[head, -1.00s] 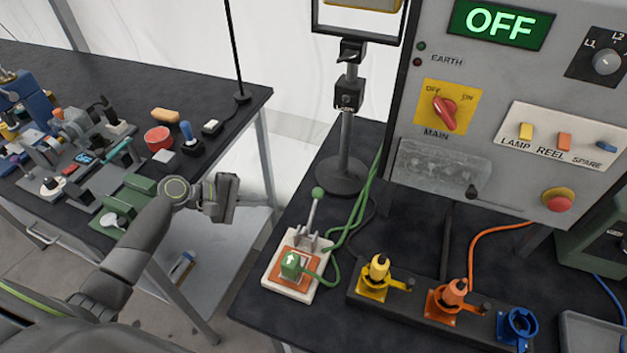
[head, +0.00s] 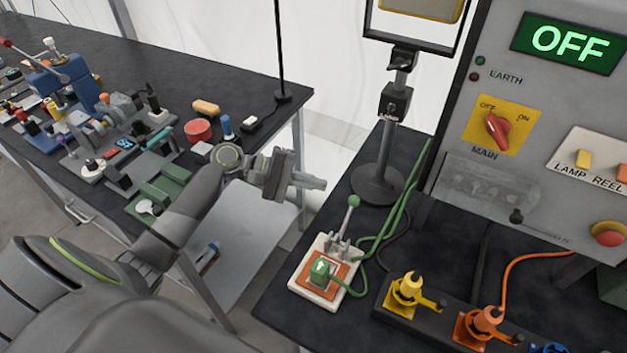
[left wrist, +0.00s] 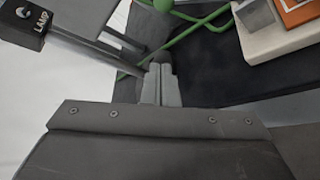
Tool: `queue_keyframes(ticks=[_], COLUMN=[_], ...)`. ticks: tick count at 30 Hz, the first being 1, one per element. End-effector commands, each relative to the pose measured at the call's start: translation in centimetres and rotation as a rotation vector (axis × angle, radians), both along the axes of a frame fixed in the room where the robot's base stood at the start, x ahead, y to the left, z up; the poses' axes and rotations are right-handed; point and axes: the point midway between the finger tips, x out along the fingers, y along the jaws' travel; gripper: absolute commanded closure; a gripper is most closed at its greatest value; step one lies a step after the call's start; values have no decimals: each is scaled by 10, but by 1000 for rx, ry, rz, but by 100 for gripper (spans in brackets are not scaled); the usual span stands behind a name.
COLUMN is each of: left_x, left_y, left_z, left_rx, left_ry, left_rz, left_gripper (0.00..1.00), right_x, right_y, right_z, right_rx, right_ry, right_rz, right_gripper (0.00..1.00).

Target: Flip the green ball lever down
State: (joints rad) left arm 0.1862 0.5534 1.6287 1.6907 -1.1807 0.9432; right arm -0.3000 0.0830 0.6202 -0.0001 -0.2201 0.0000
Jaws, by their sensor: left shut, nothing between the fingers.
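The green ball lever (head: 353,201) stands up from a white base (head: 311,284) with an orange plate, near the left edge of the right table. Its metal shaft points upward with a slight tilt, ball at the top. A green plug block (head: 319,269) with a white arrow sits in front of it. My left gripper (head: 322,183) is shut and empty, left of the ball and apart from it in the picture. My right gripper is not in view.
A lamp stand (head: 378,184) rises behind the lever, with green cables (head: 398,215) beside it. A yellow plug (head: 409,289) and orange plug (head: 484,321) stand to the right. The grey panel (head: 460,165) reads OFF. A cluttered table (head: 260,108) is at left.

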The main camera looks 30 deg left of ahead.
Motion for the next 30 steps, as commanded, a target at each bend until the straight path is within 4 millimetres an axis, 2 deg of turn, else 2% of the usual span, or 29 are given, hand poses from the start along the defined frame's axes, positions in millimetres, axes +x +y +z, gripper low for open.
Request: queue_keyframes(ticks=[12,15,21,30], left_x=[30,16,1,-3], left_y=[-69,-68,-71,-72], left_z=[-20,-8,0,1], left_rx=[-6,1,0,0], left_ry=[1,0,0,-1], left_rz=[-2,-1,0,0], left_gripper=[100,100,100,100], right_x=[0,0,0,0], right_y=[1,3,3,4], right_z=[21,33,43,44], right_rx=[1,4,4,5], right_ry=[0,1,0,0], right_rz=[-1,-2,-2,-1], right_gripper=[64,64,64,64])
